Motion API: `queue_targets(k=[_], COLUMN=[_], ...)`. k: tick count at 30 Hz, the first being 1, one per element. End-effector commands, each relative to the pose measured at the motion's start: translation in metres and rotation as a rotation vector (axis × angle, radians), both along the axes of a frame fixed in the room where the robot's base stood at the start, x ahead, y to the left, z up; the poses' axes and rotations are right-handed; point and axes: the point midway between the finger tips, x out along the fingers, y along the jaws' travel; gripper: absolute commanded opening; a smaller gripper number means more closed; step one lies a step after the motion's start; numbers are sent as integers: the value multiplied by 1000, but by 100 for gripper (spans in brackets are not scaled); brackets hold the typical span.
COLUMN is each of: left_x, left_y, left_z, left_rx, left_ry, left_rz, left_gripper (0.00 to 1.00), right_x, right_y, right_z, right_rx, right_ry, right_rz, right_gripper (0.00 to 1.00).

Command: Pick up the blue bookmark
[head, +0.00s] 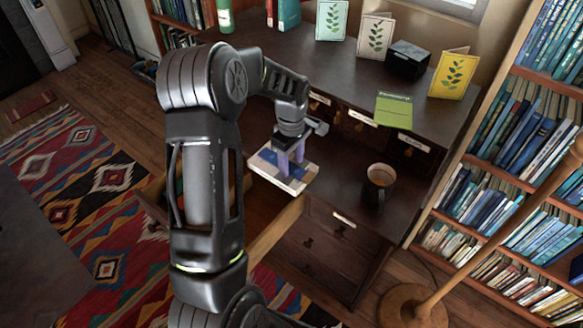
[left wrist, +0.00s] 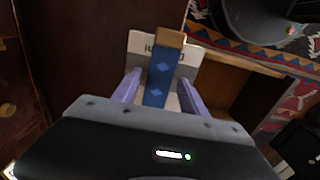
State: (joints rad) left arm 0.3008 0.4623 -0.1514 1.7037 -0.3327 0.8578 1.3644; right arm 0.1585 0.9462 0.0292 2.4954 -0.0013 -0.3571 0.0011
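The blue bookmark (left wrist: 160,78), marked with lighter diamonds, lies over a pale book with dark lettering (left wrist: 140,44) in the left wrist view. A tan piece (left wrist: 170,39) shows at its far end. My left gripper (left wrist: 160,90) has its two lavender fingers apart, one on each side of the bookmark, with gaps visible. In the head view the left gripper (head: 290,165) points down over the pale book (head: 297,184) at the desk's front edge, by the open drawer. The fingers hide part of the book, and I cannot tell their exact height. My right gripper is not in view.
A dark mug (head: 379,183) stands right of the book on the desk (head: 335,165). A green booklet (head: 394,109), a black box (head: 408,60) and standing cards are farther back. An open drawer (head: 285,226) juts out below. A bookcase (head: 480,165) and lamp pole are at right.

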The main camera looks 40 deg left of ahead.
Motion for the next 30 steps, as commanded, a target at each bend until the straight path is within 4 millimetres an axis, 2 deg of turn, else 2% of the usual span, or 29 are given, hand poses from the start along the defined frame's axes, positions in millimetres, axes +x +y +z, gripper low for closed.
queue_targets(k=[2,18,26,30], left_x=[0,0,0,1], left_y=[0,0,0,0], left_z=[0,0,1,10], left_rx=[0,0,0,1], left_ry=[0,0,0,-3], left_rz=[0,0,0,0], left_gripper=[43,0,0,0], right_x=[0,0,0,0], right_y=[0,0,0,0], right_z=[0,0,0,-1], right_rx=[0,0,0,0], right_ry=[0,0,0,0], right_rz=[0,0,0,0], right_gripper=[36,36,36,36])
